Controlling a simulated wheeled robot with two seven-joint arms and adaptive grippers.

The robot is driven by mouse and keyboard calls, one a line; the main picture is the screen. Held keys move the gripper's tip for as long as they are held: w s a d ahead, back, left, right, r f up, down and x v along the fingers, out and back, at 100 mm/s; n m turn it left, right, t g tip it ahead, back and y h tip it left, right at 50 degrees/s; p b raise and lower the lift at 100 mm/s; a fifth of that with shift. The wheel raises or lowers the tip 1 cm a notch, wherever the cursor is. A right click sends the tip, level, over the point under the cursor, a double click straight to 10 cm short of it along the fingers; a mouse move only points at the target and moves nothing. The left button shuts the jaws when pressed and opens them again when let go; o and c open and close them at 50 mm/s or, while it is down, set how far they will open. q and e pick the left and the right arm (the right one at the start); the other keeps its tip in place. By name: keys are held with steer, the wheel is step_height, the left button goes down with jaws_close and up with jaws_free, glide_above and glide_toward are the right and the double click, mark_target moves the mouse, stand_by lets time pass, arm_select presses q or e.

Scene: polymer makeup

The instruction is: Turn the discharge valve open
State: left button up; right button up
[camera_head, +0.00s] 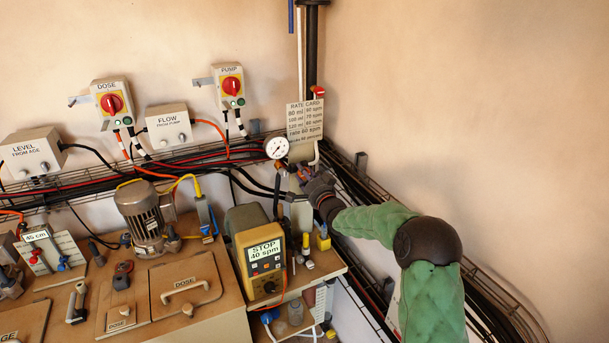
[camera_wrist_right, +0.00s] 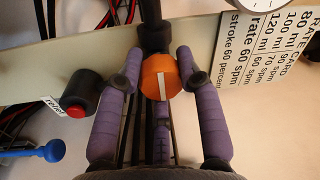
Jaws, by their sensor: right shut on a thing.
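The valve's round orange knob (camera_wrist_right: 160,74) shows in the right wrist view, with a white line running nearly straight up and down on its face. A black pipe fitting (camera_wrist_right: 153,30) meets it from above. My right gripper (camera_wrist_right: 158,62) has purple padded fingers on both sides of the knob and is shut on it. In the head view my right gripper (camera_head: 302,178) is at the pipework below the gauge, and its fingers mostly hide the knob there. My left gripper is not in view.
A rate card (camera_head: 305,121) and a pressure gauge (camera_head: 277,147) are close above the gripper. The yellow-fronted pump controller (camera_head: 263,262) reads STOP 40 spm. A black knob with a red cap (camera_wrist_right: 76,112) is left of the fingers. Cables run along the wall tray.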

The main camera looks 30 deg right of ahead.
steer(key=shift+d+r, duration=0.1)
steer(key=shift+r, duration=0.1)
steer(key=o, duration=1.1)
steer(key=shift+o, duration=0.2)
steer(key=shift+f, duration=0.1)
steer(key=s+a+f, duration=0.1)
steer(key=s, duration=1.1)
steer(key=shift+f, duration=0.1)
steer(key=shift+a, duration=0.1)
